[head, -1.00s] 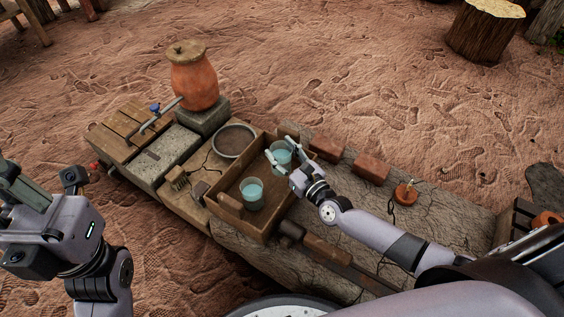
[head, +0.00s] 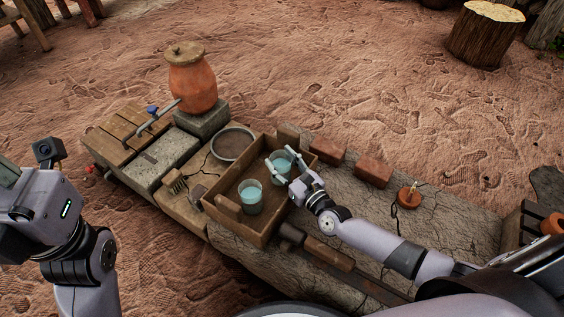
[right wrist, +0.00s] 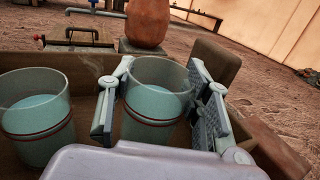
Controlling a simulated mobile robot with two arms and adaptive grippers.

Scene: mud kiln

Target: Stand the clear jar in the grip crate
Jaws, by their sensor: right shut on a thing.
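The grip crate (head: 233,226), an open wooden box with upright end grips, sits on the low slab. My right gripper (head: 283,162) is shut on a clear jar (head: 282,168) inside the crate's far right end, one finger on each side. The held jar (right wrist: 155,108) looks upright in the right wrist view; its base is hidden, so I cannot tell whether it touches the crate floor. A second, similar jar (head: 250,198) stands upright in the crate, left of the held one and apart from it. My left gripper (head: 14,190) is at the left edge, its fingers partly cut off.
A round sieve-like pan (head: 233,143) and a brush (head: 176,184) lie beyond the crate's left side. A mallet (head: 315,249) lies close along its near right side. Bricks (head: 327,152) are at its right. A clay pot (head: 192,82) stands behind on a block.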

